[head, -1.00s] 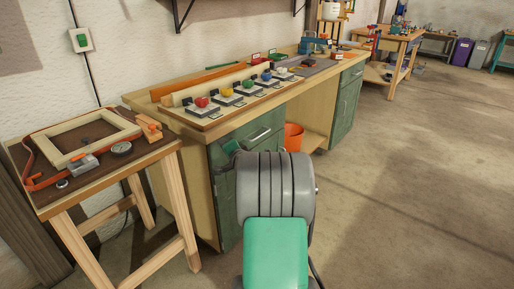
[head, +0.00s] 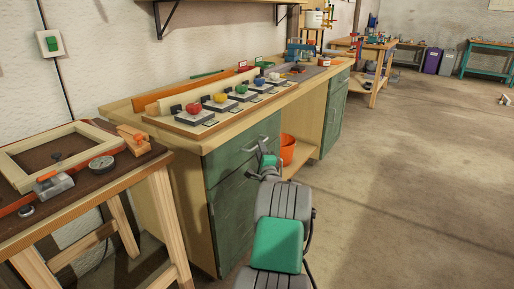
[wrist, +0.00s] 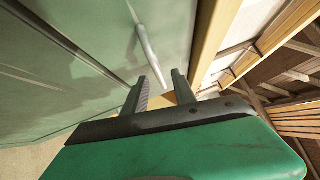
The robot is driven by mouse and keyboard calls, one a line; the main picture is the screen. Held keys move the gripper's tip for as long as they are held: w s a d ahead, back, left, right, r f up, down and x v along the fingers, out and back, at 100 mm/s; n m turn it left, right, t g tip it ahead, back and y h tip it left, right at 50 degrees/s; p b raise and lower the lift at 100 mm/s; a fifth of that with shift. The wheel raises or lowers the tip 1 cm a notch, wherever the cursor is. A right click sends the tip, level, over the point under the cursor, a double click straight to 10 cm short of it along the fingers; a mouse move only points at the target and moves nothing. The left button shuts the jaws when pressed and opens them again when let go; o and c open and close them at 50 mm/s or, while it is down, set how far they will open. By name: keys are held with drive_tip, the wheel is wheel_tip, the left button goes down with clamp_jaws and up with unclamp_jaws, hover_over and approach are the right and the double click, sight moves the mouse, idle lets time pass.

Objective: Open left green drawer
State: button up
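The left green drawer (head: 240,149) is at the top of the bench's left green cabinet, and its front looks closed. Its pale bar handle (head: 255,144) also shows in the wrist view (wrist: 148,45), running down toward the gap between my fingers. My gripper (wrist: 160,77) is open, with two dark fingers apart and nothing held. In the head view my gripper (head: 266,153) is just in front of the drawer, close to the handle's lower right. I cannot tell whether the fingers touch the handle. My arm hides part of the cabinet below.
A side table (head: 85,188) with a wooden frame stands at left. The benchtop (head: 228,128) carries a board with several coloured knobs. An orange bucket (head: 288,149) sits in the open bay right of the cabinet. The floor (head: 400,180) at right is clear.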

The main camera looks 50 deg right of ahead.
drive_tip(key=x, duration=0.3)
drive_tip(key=shift+w+a+f, duration=0.1)
drive_tip(key=shift+w+a, duration=0.1)
drive_tip(key=shift+w+d, duration=0.25)
drive_tip(key=shift+d, duration=0.05)
drive_tip(key=shift+s, duration=0.1)
clamp_jaws()
idle(0.9)
